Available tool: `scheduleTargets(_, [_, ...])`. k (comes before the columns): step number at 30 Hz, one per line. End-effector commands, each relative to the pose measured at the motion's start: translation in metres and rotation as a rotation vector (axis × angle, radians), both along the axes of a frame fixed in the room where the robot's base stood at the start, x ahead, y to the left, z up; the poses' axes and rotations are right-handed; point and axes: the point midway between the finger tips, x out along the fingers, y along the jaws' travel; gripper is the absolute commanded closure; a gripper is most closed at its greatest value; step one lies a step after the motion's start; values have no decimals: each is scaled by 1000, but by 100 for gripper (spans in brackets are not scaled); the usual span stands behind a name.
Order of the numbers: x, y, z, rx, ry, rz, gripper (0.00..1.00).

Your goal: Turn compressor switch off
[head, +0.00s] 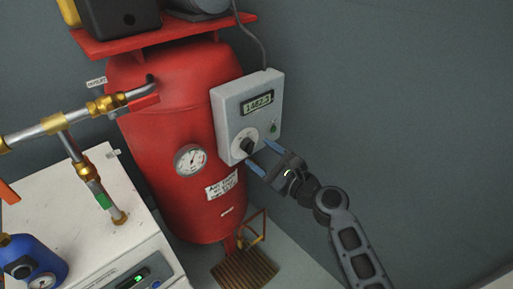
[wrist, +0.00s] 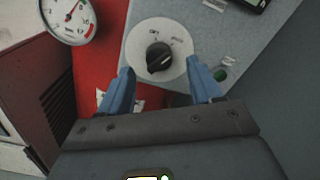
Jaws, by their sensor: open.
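The compressor switch is a black rotary knob (wrist: 159,57) on a pale round dial plate (wrist: 141,36), with small labels too blurred to read. It also shows in the head view as a dark knob (head: 246,145) low on the grey control box (head: 228,108). The box is mounted on the red tank and has a display (head: 258,102) and a green light (head: 273,127). My gripper (head: 262,156) is open, its blue fingertips at the box's lower edge. In the wrist view the fingers (wrist: 160,78) stand on either side of the knob, apart from it.
A pressure gauge (head: 190,160) sits on the red tank (head: 160,125) left of the box. Brass and steel piping (head: 65,123) and a white cabinet (head: 85,235) stand at the left. A cable (head: 258,45) rises from the box. The wall side at right is clear.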

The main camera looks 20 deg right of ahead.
Motion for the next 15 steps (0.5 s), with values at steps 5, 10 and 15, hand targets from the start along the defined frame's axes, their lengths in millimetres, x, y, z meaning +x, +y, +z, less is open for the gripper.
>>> scheduleTargets(5, [23,8,0,0,-1,0,36])
scheduleTargets(10, [34,11,0,-1,0,-1,36])
scheduleTargets(15, [35,12,0,-2,0,-1,36])
